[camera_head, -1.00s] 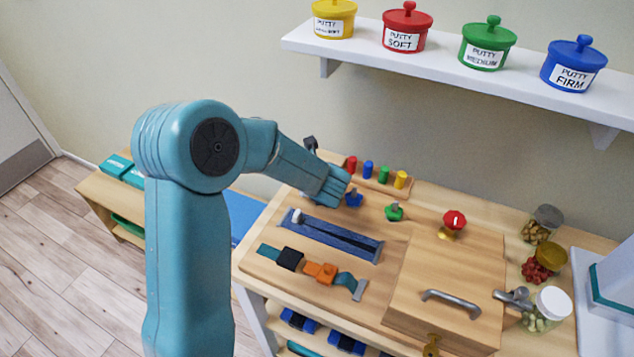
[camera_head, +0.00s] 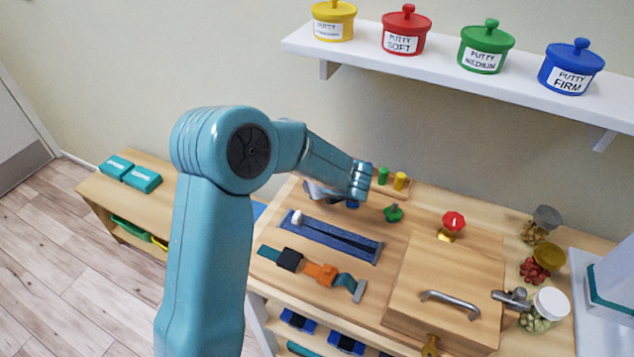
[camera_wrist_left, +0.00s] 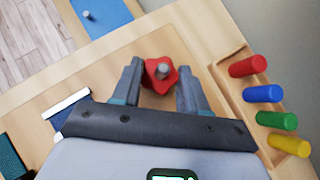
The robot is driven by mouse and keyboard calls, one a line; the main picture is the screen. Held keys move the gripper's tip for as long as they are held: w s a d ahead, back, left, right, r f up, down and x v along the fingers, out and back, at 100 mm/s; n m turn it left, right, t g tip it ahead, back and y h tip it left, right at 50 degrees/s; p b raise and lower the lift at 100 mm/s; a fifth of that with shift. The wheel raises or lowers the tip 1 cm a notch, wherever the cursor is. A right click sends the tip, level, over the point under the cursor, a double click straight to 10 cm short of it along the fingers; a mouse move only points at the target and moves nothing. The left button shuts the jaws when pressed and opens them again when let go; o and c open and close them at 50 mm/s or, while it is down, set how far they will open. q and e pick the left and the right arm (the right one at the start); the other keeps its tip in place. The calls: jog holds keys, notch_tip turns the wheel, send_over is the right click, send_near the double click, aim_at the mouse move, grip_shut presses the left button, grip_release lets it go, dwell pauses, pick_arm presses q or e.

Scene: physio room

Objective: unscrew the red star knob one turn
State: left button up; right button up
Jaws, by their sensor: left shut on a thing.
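The red star knob (camera_wrist_left: 153,82) shows in the left wrist view, with a grey bolt end standing out of its middle. My left gripper (camera_wrist_left: 161,67) has one finger on each side of it and is shut on it. In the head view my left arm's wrist hides this knob and most of the gripper. A green star knob (camera_head: 394,213) stands on the board to the right of the wrist. Part of a blue knob (camera_head: 352,204) shows just below the wrist. My right gripper is in neither view.
A peg rack (camera_wrist_left: 232,85) with red, blue, green and yellow pegs stands close beside the gripper. A wooden box with a handle (camera_head: 450,303) and red-topped valve (camera_head: 453,222) stands right.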

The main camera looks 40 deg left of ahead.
pick_arm(q)
jog(key=n+g, duration=0.2)
jog(key=n+g+p, duration=0.1)
jog(key=shift+w+n+y, duration=0.25)
jog(key=shift+n+y, duration=0.05)
jog(key=shift+n, duration=0.1)
jog(key=n+g+p, duration=0.1)
jog(key=n+g, duration=0.1)
jog(key=n, duration=0.1)
jog(key=shift+w+n+g, duration=0.15)
jog(key=shift+n+g, duration=0.15)
jog(key=shift+g, duration=0.1)
jog(key=n+g+h+p, duration=0.1)
jog(key=n+g, duration=0.1)
jog(key=n, duration=0.1)
jog(key=shift+w+g+p, duration=0.1)
jog(key=shift+g+p, duration=0.2)
jog(key=shift+p, duration=0.1)
jog(key=shift+a+f+n+g+h+p, duration=0.1)
jog(key=shift+n+g+h+p, duration=0.1)
jog(key=shift+n+g+h, duration=0.45)
jog(key=shift+n+g+h+p, duration=0.15)
jog(key=shift+n+h+p, duration=0.1)
jog(key=shift+n, duration=0.7)
jog(key=o, duration=1.1)
jog(key=shift+a, duration=0.1)
jog(key=shift+c, duration=0.2)
jog(key=shift+w, duration=0.1)
